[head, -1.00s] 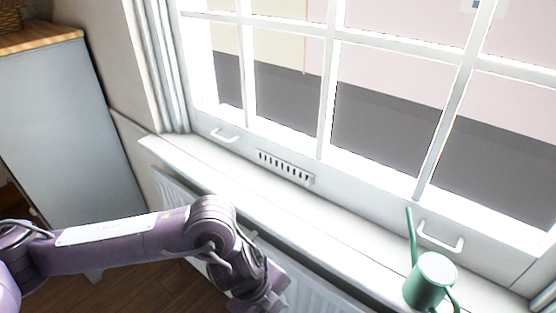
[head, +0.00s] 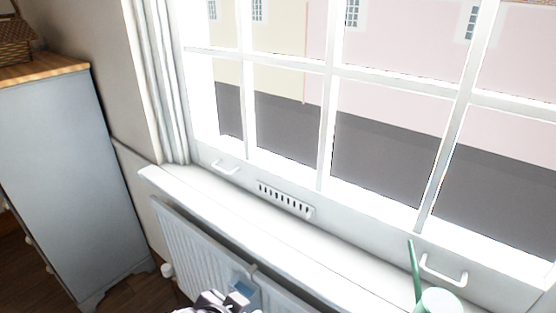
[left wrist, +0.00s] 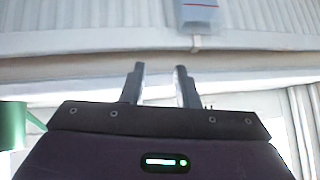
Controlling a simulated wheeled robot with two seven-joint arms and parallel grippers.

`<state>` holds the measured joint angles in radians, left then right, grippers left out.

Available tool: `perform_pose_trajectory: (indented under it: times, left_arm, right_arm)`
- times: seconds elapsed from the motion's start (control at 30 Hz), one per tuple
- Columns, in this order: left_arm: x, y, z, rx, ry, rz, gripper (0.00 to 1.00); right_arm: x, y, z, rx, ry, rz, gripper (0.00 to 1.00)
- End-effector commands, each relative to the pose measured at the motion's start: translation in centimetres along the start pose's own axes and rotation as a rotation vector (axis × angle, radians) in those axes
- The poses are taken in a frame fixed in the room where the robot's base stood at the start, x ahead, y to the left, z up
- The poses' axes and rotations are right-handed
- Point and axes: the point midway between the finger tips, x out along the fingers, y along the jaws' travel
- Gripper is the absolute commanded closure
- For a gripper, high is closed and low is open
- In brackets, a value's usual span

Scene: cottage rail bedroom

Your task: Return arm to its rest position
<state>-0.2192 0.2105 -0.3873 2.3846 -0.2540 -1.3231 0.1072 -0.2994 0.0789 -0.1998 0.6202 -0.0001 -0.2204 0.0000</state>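My left gripper (left wrist: 160,84) shows in the left wrist view with its two dark fingers apart and nothing between them. In the head view only a small part of my left arm shows at the bottom edge; its fingers cannot be made out there. A green watering can (head: 438,301) stands on the white window sill (head: 225,205) at the lower right, cut off by the frame. A green piece, likely the can (left wrist: 12,126), shows at the left of the wrist view. My right gripper is not in view.
A white radiator (head: 190,250) is under the sill. A small bluish container (head: 243,291) hangs on it, also in the wrist view (left wrist: 199,12). A grey cabinet (head: 60,170) with a basket (head: 14,42) stands left. The sill's left part is clear.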

Motion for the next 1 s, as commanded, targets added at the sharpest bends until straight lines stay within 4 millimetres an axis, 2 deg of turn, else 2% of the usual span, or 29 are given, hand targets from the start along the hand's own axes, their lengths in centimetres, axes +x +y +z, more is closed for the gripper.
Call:
perform_pose_trajectory:
  times: [0.03,0.2,0.47,0.5,0.77,0.87,0.97,1.0]
  left_arm:
    - [-0.2,-0.9,2.6,-0.072,-0.072,-0.014,0.72]
    - [-1.4,-3.2,9.6,-0.242,-0.266,-0.060,0.72]
    - [-4.1,-4.4,17.8,-0.427,-0.498,-0.100,0.72]
    - [-2.6,-4.3,18.2,-0.419,-0.495,-0.096,0.72]
    - [4.4,-3.5,22.9,-0.415,-0.520,-0.084,0.72]
    - [7.4,-2.8,25.6,-0.414,-0.535,-0.077,0.72]
    - [10.7,-1.7,29.3,-0.412,-0.552,-0.070,0.72]
    - [12.0,-1.1,31.1,-0.411,-0.561,-0.066,0.72]
  right_arm:
    - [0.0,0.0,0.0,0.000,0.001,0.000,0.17]
    - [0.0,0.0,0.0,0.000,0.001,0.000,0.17]
    - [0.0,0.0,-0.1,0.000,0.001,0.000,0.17]
    - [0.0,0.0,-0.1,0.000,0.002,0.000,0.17]
    - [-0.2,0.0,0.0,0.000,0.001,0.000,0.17]
    - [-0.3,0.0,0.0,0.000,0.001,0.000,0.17]
    - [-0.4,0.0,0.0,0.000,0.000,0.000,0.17]
    - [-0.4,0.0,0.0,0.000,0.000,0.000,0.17]
